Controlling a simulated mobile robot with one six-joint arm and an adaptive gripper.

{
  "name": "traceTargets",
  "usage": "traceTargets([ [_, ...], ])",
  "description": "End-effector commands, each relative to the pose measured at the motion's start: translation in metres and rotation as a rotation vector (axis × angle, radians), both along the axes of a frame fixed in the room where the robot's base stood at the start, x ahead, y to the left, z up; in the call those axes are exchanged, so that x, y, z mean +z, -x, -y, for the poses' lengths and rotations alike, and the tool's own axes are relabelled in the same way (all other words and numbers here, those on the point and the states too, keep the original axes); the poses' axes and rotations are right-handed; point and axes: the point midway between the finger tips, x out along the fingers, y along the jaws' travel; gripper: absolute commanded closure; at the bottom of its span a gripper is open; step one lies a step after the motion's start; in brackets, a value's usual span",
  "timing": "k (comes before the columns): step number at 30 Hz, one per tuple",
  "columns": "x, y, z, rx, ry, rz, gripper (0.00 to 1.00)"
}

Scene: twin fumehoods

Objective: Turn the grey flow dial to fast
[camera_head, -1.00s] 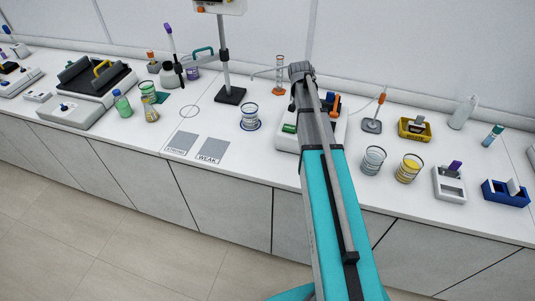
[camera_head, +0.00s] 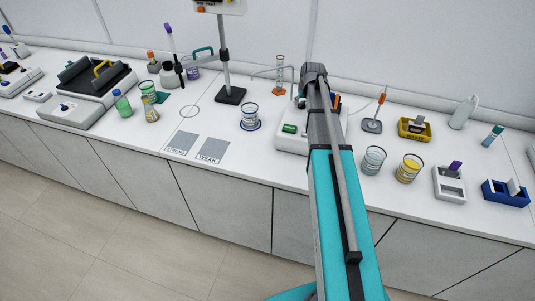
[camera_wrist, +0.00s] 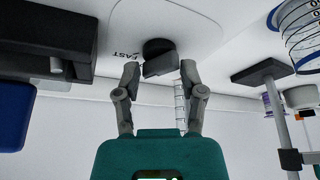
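The grey flow dial (camera_wrist: 158,46) shows in the wrist view as a dark round knob with a raised grip bar, on a white housing (camera_wrist: 190,22). A printed "FAST" label sits just left of it. My gripper (camera_wrist: 160,70) has one finger on each side of the bar, with narrow gaps showing. The fingers look open; contact is not clear. The dial's pointing direction is hard to read. In the head view, the white device (camera_head: 284,144) with a green display stands behind my arm, which hides the dial and my fingers.
A blue-ringed beaker (camera_head: 250,117) stands left of the device. A glass beaker (camera_head: 373,160) and a yellow-filled beaker (camera_head: 409,168) stand to its right. A stand (camera_head: 228,95) rises behind left. The bench front between the WEAK card (camera_head: 212,151) and the device is clear.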

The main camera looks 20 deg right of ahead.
Motion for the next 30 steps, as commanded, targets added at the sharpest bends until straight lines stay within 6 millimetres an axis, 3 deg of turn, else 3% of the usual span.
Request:
traceTargets([
  [20, 0.0, -0.001, 0.002, 0.394, -0.001, 0.0, 0.5],
  [30, 0.033, 0.012, 0.005, 0.404, 0.001, 0.0, 0.5],
])
